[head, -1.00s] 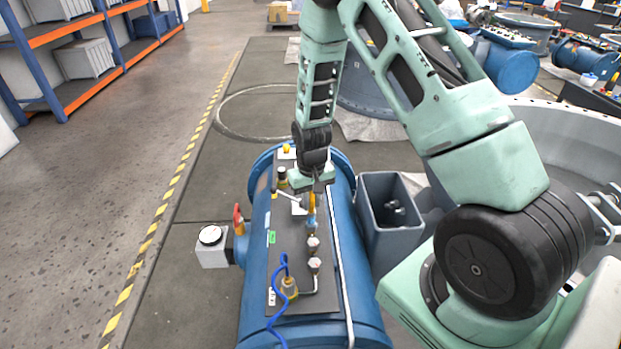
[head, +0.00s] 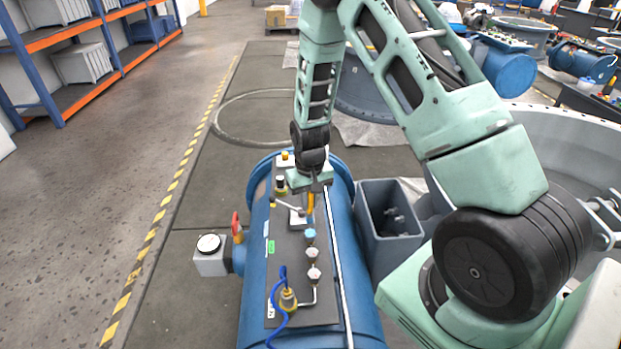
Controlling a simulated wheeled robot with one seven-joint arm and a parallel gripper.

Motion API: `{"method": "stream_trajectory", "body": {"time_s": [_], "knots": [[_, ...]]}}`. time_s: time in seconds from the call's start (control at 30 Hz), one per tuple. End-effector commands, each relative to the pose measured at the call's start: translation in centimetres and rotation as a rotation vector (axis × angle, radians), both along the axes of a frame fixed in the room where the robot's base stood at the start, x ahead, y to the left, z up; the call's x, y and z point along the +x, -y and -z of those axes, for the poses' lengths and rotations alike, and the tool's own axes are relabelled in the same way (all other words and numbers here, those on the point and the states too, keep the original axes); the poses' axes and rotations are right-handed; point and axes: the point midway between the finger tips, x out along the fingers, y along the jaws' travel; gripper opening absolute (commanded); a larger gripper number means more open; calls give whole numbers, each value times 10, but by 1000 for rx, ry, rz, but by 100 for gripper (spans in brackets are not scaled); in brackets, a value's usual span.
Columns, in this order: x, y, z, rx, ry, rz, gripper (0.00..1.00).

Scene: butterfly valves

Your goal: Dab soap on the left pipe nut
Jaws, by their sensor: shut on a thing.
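My gripper (head: 312,190) points down over the dark panel (head: 291,252) on the blue cylinder's top. It is shut on a slim orange-yellow tool (head: 310,206), probably the soap dabber, whose lower end hangs close above the pipe fittings. Just below is a light-blue fitting (head: 310,235). Two pale fittings with reddish marks (head: 313,254) (head: 314,273) follow toward me, then a thin pipe bends left to a brass fitting (head: 288,299). I cannot tell which one is the left pipe nut, nor whether the tool touches anything or any soap shows.
A lever handle (head: 288,206) lies left of the tool. A grey open bin (head: 390,235) stands right of the blue cylinder (head: 256,300). A gauge box (head: 210,255) and red handle (head: 236,226) stick out left. A blue hose (head: 283,280) curls at the front. Floor at left is clear.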

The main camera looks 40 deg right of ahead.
Motion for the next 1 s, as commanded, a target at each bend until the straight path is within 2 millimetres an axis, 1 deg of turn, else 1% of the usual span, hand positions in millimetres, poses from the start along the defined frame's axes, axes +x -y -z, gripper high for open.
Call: {"method": "stream_trajectory", "body": {"time_s": [0.03,0.6,0.73,1.0], "knots": [[1,0,-8,0,-1,0,0],[8,1,-57,0,-1,-2,0],[9,1,-60,0,-1,-2,0],[9,1,-59,0,-1,-2,0]]}}
